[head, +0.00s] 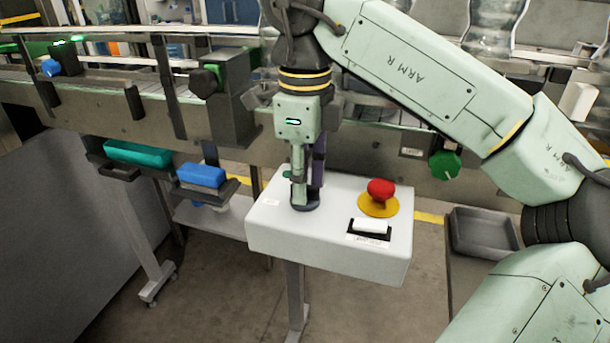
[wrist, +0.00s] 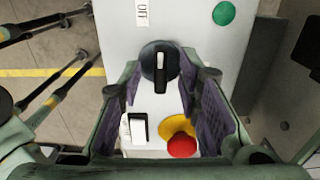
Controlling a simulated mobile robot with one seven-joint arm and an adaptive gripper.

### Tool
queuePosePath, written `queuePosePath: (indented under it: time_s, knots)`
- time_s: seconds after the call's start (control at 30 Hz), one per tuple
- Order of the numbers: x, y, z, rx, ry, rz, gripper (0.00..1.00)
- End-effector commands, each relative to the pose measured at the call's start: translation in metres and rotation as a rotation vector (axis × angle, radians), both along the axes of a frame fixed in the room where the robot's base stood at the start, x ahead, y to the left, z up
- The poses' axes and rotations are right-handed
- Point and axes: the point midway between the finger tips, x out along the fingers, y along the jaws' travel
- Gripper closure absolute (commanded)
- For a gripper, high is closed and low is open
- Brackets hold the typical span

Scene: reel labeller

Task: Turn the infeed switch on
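A black rotary knob (wrist: 160,62) with a white pointer line sits on the light grey control box (head: 330,255). An "OFF" label (wrist: 142,12) is beside it in the wrist view. In the head view the knob (head: 305,206) shows only low down, under my gripper (head: 307,185). My gripper points down over the box; in the wrist view its purple-padded fingers are apart, with the knob between their tips, nearer the left one. I see no grip on it. A white rocker (head: 370,226) in a black frame is also on the box; its label is too small to read.
A red mushroom button (head: 381,188) on a yellow disc stands close to the right of my gripper. A green button (wrist: 223,13) is on the box's other side. The conveyor (head: 110,95) runs behind. A grey tray (head: 485,232) is at right.

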Motion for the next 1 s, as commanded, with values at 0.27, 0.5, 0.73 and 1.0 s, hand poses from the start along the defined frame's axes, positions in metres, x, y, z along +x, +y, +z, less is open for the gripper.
queuePosePath:
  time_s: [0.27,0.5,0.73,1.0]
  knots:
    - [0.0000,-0.0001,-0.0001,0.000,0.000,0.000,0.75]
    - [0.0000,0.0000,0.0000,0.000,0.000,0.000,0.91]
    - [-0.0001,0.0000,0.0000,0.000,0.001,0.001,1.00]
    - [-0.0002,0.0001,0.0000,0.000,0.001,-0.002,1.00]
